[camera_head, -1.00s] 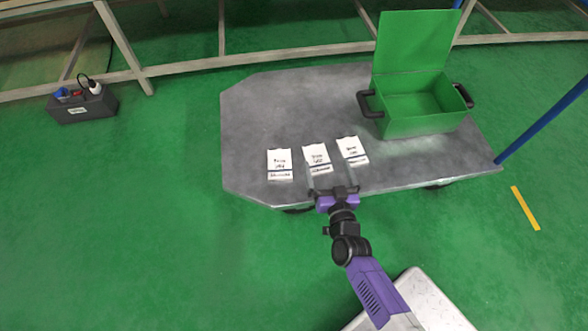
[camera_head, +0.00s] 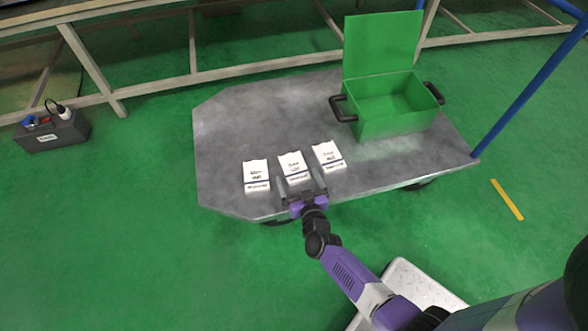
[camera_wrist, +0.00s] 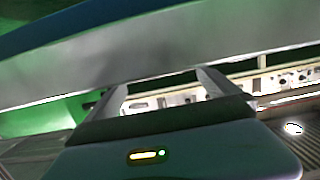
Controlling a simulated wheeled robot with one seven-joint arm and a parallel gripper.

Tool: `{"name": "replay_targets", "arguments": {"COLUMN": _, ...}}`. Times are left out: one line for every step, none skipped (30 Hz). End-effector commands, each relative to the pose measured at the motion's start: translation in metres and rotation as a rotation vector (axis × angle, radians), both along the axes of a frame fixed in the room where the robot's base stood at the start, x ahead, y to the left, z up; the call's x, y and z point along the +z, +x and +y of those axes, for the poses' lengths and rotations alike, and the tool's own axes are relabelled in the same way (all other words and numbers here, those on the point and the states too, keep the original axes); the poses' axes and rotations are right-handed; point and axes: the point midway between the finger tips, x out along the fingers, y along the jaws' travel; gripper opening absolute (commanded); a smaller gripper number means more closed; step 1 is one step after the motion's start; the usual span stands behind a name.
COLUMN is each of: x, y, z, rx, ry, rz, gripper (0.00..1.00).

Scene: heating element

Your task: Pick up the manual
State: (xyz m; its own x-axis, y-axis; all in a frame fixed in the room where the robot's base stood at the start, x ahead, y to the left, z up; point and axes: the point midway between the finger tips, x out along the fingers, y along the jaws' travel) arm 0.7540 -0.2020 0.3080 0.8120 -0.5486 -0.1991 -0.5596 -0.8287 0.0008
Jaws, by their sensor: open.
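Three small white booklets with black print lie in a row on a grey cart top (camera_head: 230,120): left booklet (camera_head: 256,172), middle booklet (camera_head: 293,164) and right booklet (camera_head: 327,154). Their print is too small to read surely, so I cannot tell which is the manual. My gripper (camera_head: 300,182) is open and empty at the cart's near edge. Its fingers point at the near end of the middle booklet; I cannot tell whether they touch it. The wrist view shows the spread fingers (camera_wrist: 165,88) against a large grey surface, with no booklet clearly visible.
An open green box (camera_head: 390,108) with black handles stands at the cart's back right. A blue post (camera_head: 525,85) rises at the right corner. A dark grey box (camera_head: 52,132) sits on the green floor at left. The cart's left part is clear.

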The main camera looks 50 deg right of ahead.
Motion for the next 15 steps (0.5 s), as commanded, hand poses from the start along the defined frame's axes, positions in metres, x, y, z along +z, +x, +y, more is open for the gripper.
{"name": "replay_targets", "arguments": {"x": -0.005, "y": 0.006, "z": -0.006, "rx": -0.001, "ry": -0.001, "rz": -0.003, "gripper": 1.0}}
{"name": "replay_targets", "arguments": {"x": -0.007, "y": 0.009, "z": -0.009, "rx": -0.002, "ry": -0.001, "rz": -0.003, "gripper": 1.0}}
{"name": "replay_targets", "arguments": {"x": -0.008, "y": 0.013, "z": -0.014, "rx": -0.002, "ry": -0.002, "rz": -0.004, "gripper": 1.0}}
{"name": "replay_targets", "arguments": {"x": -0.008, "y": 0.017, "z": -0.016, "rx": -0.001, "ry": -0.002, "rz": -0.004, "gripper": 1.0}}
{"name": "replay_targets", "arguments": {"x": -0.008, "y": 0.021, "z": -0.018, "rx": -0.001, "ry": -0.001, "rz": -0.003, "gripper": 1.0}}
{"name": "replay_targets", "arguments": {"x": -0.009, "y": 0.024, "z": -0.021, "rx": -0.001, "ry": 0.0, "rz": -0.002, "gripper": 1.0}}
{"name": "replay_targets", "arguments": {"x": -0.009, "y": 0.027, "z": -0.022, "rx": -0.001, "ry": 0.0, "rz": -0.002, "gripper": 1.0}}
{"name": "replay_targets", "arguments": {"x": -0.009, "y": 0.028, "z": -0.023, "rx": -0.001, "ry": 0.0, "rz": -0.002, "gripper": 1.0}}
{"name": "replay_targets", "arguments": {"x": -0.009, "y": 0.029, "z": -0.024, "rx": 0.0, "ry": 0.0, "rz": -0.001, "gripper": 1.0}}
{"name": "replay_targets", "arguments": {"x": -0.009, "y": 0.029, "z": -0.024, "rx": 0.0, "ry": 0.001, "rz": -0.001, "gripper": 1.0}}
{"name": "replay_targets", "arguments": {"x": -0.009, "y": 0.029, "z": -0.024, "rx": 0.0, "ry": 0.0, "rz": 0.0, "gripper": 1.0}}
{"name": "replay_targets", "arguments": {"x": -0.008, "y": 0.029, "z": -0.024, "rx": 0.0, "ry": 0.001, "rz": -0.001, "gripper": 1.0}}
{"name": "replay_targets", "arguments": {"x": -0.008, "y": 0.029, "z": -0.024, "rx": 0.0, "ry": 0.001, "rz": -0.001, "gripper": 1.0}}
{"name": "replay_targets", "arguments": {"x": -0.008, "y": 0.029, "z": -0.024, "rx": 0.0, "ry": 0.001, "rz": -0.001, "gripper": 1.0}}
{"name": "replay_targets", "arguments": {"x": -0.008, "y": 0.029, "z": -0.024, "rx": 0.0, "ry": 0.001, "rz": -0.001, "gripper": 0.98}}
